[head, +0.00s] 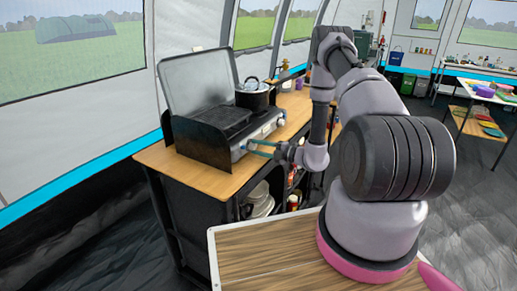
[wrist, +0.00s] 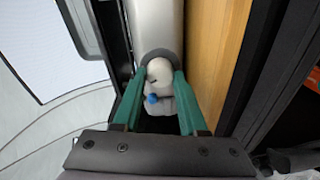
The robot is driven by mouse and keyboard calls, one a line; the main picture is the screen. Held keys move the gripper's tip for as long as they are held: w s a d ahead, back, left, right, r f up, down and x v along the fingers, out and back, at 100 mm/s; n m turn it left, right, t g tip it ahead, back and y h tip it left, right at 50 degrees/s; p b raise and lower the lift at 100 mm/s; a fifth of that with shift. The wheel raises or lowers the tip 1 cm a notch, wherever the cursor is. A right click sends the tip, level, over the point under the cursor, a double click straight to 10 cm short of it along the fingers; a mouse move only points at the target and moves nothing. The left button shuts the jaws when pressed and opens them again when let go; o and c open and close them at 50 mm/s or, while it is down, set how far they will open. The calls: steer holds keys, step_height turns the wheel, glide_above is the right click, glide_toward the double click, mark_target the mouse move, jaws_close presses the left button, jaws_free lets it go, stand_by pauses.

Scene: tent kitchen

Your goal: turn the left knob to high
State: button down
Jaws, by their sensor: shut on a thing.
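The camping stove (head: 237,146) stands on the wooden counter with its lid raised and knobs along its front. My gripper (head: 250,147) reaches to the left end of the stove's front, at the left knob. In the wrist view, a pale rounded knob (wrist: 159,70) with a dark ring around its base sits between the green fingers of my gripper (wrist: 162,77). The fingers are shut on it, one on each side. A small blue spot shows just below the knob. The knob's setting cannot be read, and in the head view the fingers largely cover it.
A dark pot (head: 254,98) stands on the right side of the stove. The wooden counter (head: 168,160) extends left and right of the stove. Plates (head: 262,203) and bottles sit on shelves below. A table (head: 478,84) with colourful dishes stands far right.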

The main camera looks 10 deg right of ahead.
steer(key=n, duration=0.4)
steer(key=shift+s, duration=0.1)
steer(key=n+h, duration=0.1)
steer(key=n, duration=0.3)
steer(key=shift+f, duration=0.1)
steer(key=shift+n, duration=0.3)
steer(key=c, duration=0.7)
jaws_free()
steer(key=shift+c, duration=0.2)
steer(key=shift+d, duration=0.1)
steer(key=f+v, duration=0.1)
steer(key=v, duration=0.9)
steer(key=shift+s+d+r, duration=0.2)
steer(key=shift+s+r, duration=0.15)
steer(key=shift+r, duration=0.1)
